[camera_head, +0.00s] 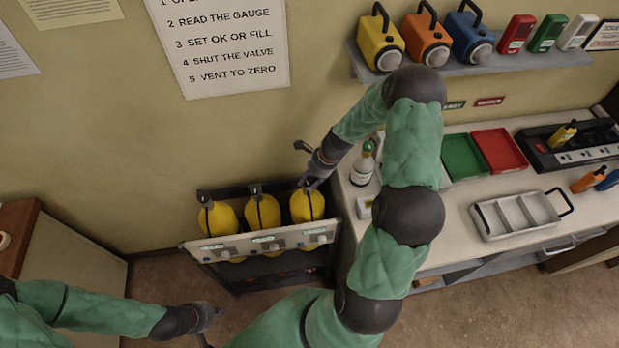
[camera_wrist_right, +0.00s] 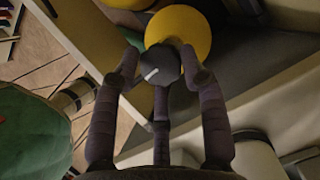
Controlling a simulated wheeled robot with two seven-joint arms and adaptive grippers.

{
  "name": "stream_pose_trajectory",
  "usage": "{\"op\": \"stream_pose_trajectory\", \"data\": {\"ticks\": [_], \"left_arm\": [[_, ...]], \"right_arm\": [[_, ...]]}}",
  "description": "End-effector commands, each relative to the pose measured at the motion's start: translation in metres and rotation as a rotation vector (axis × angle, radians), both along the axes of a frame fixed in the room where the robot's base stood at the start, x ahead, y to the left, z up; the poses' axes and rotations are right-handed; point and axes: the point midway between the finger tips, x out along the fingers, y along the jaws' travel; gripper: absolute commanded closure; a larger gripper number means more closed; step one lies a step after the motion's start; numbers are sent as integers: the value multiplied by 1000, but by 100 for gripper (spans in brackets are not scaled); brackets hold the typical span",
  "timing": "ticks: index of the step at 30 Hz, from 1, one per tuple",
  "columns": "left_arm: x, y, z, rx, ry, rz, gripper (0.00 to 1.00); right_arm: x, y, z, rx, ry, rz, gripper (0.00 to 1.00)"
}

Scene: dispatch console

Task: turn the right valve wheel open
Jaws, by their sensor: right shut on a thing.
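Three yellow cylinders stand in a rack. The right cylinder (camera_head: 307,207) is below my right gripper (camera_head: 313,178), which reaches down to its top. In the right wrist view the right valve wheel (camera_wrist_right: 160,65) is a dark round knob with a white mark, in front of the yellow cylinder (camera_wrist_right: 180,30). The fingers of my right gripper (camera_wrist_right: 160,80) close around this wheel. In the head view the gripper and arm mostly hide the wheel. My left gripper (camera_head: 205,318) hangs at the lower left, away from the rack; its opening is unclear.
The rack's front panel (camera_head: 262,243) carries labels. The middle cylinder (camera_head: 263,212) and left cylinder (camera_head: 217,219) stand close beside the right one. The white counter (camera_head: 470,215) is just right of the rack, with a small white bottle (camera_head: 363,166) near its edge.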

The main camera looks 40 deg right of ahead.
Motion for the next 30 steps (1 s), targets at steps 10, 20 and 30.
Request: {"op": "stream_pose_trajectory", "data": {"ticks": [10,20,30], "left_arm": [[0,0,4,0,0,0,100],[0,0,9,0,0,0,100],[0,0,7,0,0,0,100]], "right_arm": [[4,-2,2,-3,-6,76,90],[7,-3,3,-6,-8,335,90],[10,-3,2,-7,-9,659,90]]}}
